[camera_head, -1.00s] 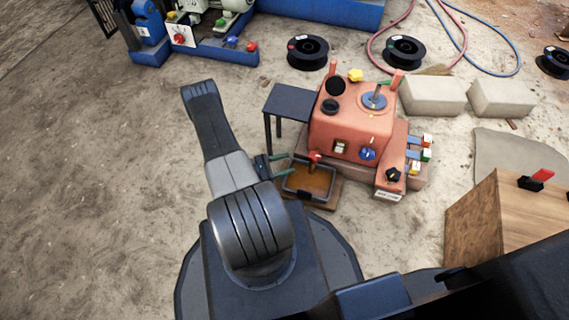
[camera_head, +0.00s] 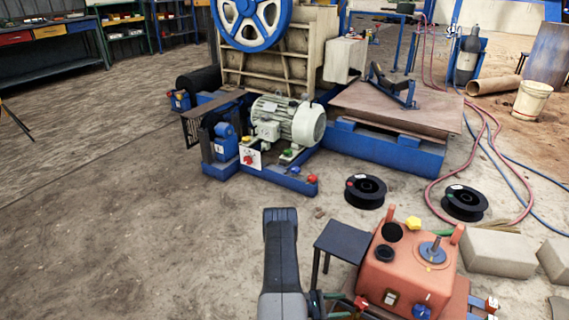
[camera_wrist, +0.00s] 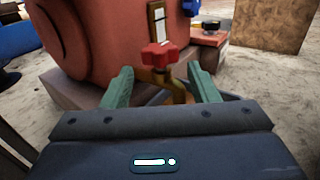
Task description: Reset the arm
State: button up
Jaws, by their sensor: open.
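My arm (camera_head: 282,255) rises from the bottom of the head view, its dark upper link just left of the small black side table. My gripper (camera_wrist: 160,70) shows in the wrist view with two green fingers apart. A red tap handle (camera_wrist: 160,56) on a brass tap stands between and beyond the fingers. I cannot tell whether the fingers touch the tap; nothing is clamped. In the head view the gripper is partly cut off at the bottom edge, beside the orange machine (camera_head: 395,278).
The small black side table (camera_head: 343,240) is close to my arm. Black reels (camera_head: 366,191) and concrete blocks (camera_head: 498,253) lie beyond and right of the orange machine. The jaw crusher (camera_head: 280,60) with its blue flywheel stands behind. The sandy floor at left is clear.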

aim_at(365, 301)
jog(key=shift+w+d+b, duration=0.15)
jog(key=shift+d+b, duration=0.35)
jog(key=shift+d, duration=1.85)
jog(key=shift+w+d+b, duration=0.15)
jog(key=shift+d+b, duration=0.35)
jog(key=shift+d, duration=1.85)
jog(key=shift+a, duration=0.1)
jog(key=a+p, duration=0.3)
jog(key=a, duration=1)
jog(key=d+b, duration=0.3)
jog(key=d, duration=1)
jog(key=shift+d+r, duration=0.15)
jog(key=shift+d, duration=0.15)
jog(key=shift+a+n+t+p, duration=0.1)
jog(key=shift+n+t+p, duration=0.55)
jog(key=shift+t, duration=0.35)
jog(key=shift+w+a+t, duration=0.1)
jog(key=shift+a+t, duration=0.2)
jog(key=shift+a, duration=0.05)
jog(key=p+v, duration=0.3)
jog(key=v, duration=0.9)
jog(key=shift+a, duration=0.35)
